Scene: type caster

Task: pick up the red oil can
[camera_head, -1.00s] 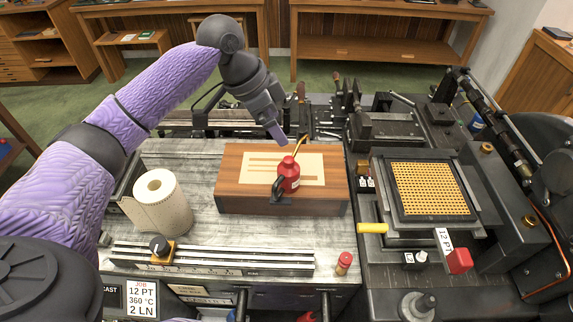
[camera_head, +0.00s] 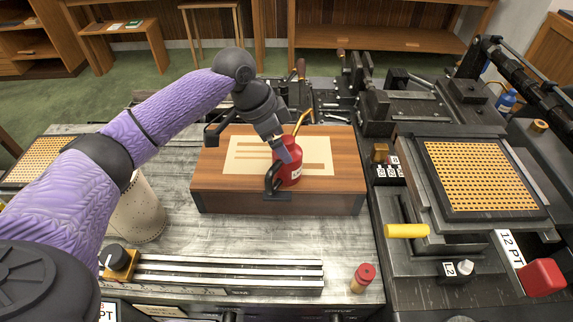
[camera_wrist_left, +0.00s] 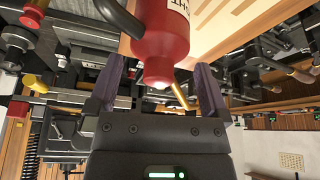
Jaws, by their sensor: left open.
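The red oil can (camera_head: 291,173) stands on a wooden box (camera_head: 215,178) with a pale top panel. It has a black handle on its left, a brass spout and a white label. My left gripper (camera_head: 283,152) reaches the can's upper part from behind and above, partly covering it. In the left wrist view the can (camera_wrist_left: 163,38) appears between the two open purple fingers of my gripper (camera_wrist_left: 160,88), with the brass spout by the right finger. I cannot tell whether either finger touches it. My right gripper is not in view.
A paper roll (camera_head: 140,212) stands left, partly behind my arm. A yellow handle (camera_head: 406,231) and a panel with an orange grid (camera_head: 480,176) are right of the box. A small red-capped item (camera_head: 362,278) stands near the front edge.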

